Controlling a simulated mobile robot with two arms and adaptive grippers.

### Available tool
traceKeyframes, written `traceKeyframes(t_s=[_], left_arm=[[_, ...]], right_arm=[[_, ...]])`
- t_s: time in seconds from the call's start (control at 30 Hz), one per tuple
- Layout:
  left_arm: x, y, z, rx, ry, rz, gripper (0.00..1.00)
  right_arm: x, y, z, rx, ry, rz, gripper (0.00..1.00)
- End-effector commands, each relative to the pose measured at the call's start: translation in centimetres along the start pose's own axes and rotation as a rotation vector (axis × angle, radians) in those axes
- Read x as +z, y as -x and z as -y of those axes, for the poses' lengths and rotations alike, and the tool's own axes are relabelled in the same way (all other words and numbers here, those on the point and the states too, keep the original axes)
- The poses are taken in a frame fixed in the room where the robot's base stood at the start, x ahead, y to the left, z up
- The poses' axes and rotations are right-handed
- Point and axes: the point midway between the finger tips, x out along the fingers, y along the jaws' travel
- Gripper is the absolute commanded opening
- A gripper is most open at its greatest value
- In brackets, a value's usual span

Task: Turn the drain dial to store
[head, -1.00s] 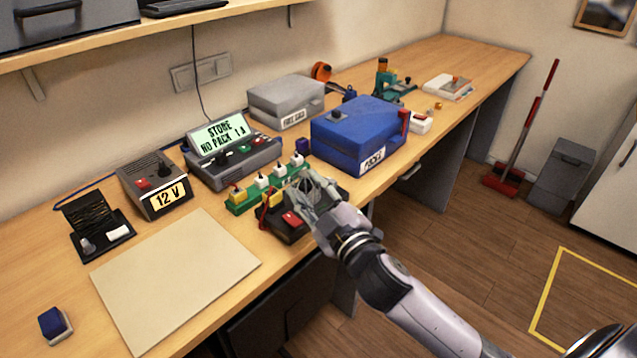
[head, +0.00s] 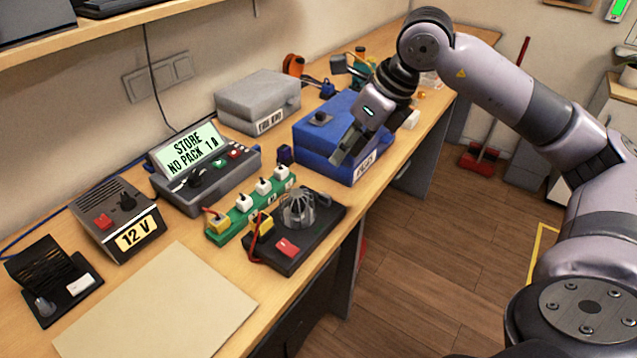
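No label reading "drain" is legible, so I cannot tell for sure which knob is the drain dial. The grey charger (head: 205,192) has a screen (head: 188,149) reading "STORE NO PACK 1 A", with a black knob (head: 196,178) and small buttons below it. A black unit (head: 310,238) near the front edge carries a grey domed cage (head: 299,209) and a red switch (head: 287,248). My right gripper (head: 342,158) hangs in front of the blue box (head: 326,153), apart from charger and black unit. Its finger spacing is unclear. My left gripper is out of view.
A green strip with several plugs (head: 249,207) lies between charger and black unit. The 12 V supply (head: 118,219) stands left, beside a black stand (head: 55,283). A bare beige mat (head: 160,308) lies in front. A grey box (head: 258,101) stands behind.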

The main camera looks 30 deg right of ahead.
Motion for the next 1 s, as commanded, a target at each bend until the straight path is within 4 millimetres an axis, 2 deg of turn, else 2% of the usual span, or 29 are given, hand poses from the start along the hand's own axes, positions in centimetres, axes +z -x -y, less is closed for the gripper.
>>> traceKeyframes(t_s=[0.03,0.1,0.27,0.8,1.0], left_arm=[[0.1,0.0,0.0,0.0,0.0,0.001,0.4],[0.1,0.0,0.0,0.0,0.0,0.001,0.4],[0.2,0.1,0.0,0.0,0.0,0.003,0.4],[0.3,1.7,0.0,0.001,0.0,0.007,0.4],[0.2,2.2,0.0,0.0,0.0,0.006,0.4]], right_arm=[[-0.5,0.7,1.1,-0.042,-0.012,-0.019,0.33],[-1.0,1.1,1.9,-0.073,-0.021,-0.036,0.33],[-1.3,-0.3,2.2,-0.08,-0.024,-0.046,0.33],[-1.6,-11.6,2.9,-0.073,-0.021,-0.045,0.33],[-1.8,-14.7,3.2,-0.074,-0.022,-0.043,0.33]])
